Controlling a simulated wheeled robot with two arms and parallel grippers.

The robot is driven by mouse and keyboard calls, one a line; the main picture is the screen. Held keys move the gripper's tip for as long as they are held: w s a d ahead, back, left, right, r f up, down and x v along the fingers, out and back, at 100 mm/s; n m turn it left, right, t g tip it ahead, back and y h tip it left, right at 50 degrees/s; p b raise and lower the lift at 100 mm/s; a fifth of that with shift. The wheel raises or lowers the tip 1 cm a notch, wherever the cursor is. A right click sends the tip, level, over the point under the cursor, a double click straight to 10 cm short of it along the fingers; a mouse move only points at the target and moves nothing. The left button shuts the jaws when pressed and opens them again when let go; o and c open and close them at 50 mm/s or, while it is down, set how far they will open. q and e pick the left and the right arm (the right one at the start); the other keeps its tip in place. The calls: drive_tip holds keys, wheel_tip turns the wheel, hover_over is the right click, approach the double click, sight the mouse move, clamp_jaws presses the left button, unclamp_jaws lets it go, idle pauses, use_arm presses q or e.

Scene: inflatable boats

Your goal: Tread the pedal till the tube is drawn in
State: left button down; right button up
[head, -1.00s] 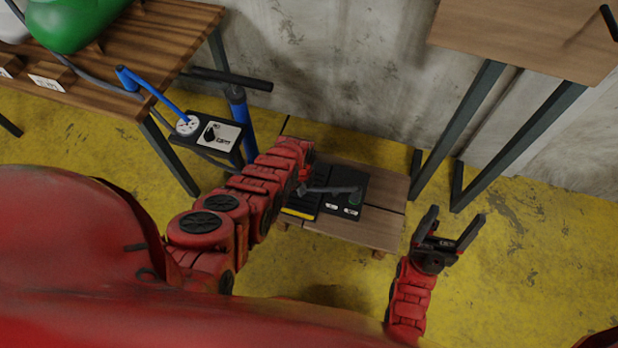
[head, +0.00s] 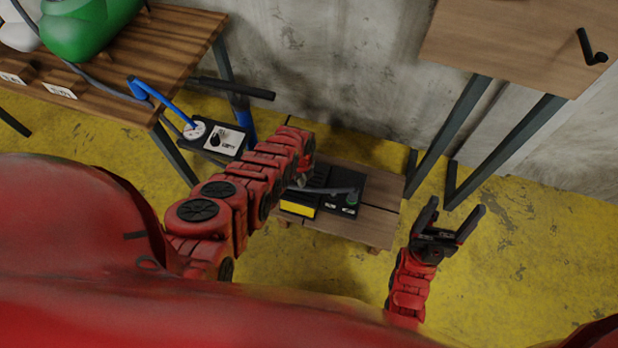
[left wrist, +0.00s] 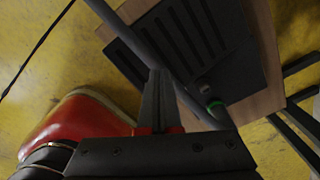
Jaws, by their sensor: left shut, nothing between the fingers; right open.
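The black ribbed pedal (head: 318,178) with a yellow front (head: 298,209) sits on a low wooden stand; its ribs also show in the left wrist view (left wrist: 180,35). Beside it is a black unit (head: 345,205) with small white labels. A grey tube (head: 330,190) crosses over the pedal to a green ring (head: 352,199), also seen in the left wrist view (left wrist: 215,105). My left gripper (head: 299,182) is shut and empty, close over the pedal; my arm partly hides it, and contact cannot be told. My right gripper (head: 450,218) is open and empty, right of the stand.
The low wooden stand (head: 375,219) is near the concrete wall. At left, a wooden table (head: 150,65) bears a green inflatable (head: 85,25). A gauge box (head: 222,141) and blue pump stand between. Another table (head: 500,45) is at upper right. Yellow floor is clear at right.

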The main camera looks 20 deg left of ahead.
use_arm(q)
wheel_tip(320, 180, down, 8)
drive_tip(key=b, duration=0.8)
drive_tip(key=shift+f, duration=0.15)
wheel_tip(320, 180, up, 9)
drive_tip(key=p, duration=0.7)
drive_tip(key=shift+f+p, duration=0.1)
drive_tip(key=shift+p, duration=0.3)
drive_tip(key=shift+f, duration=0.2)
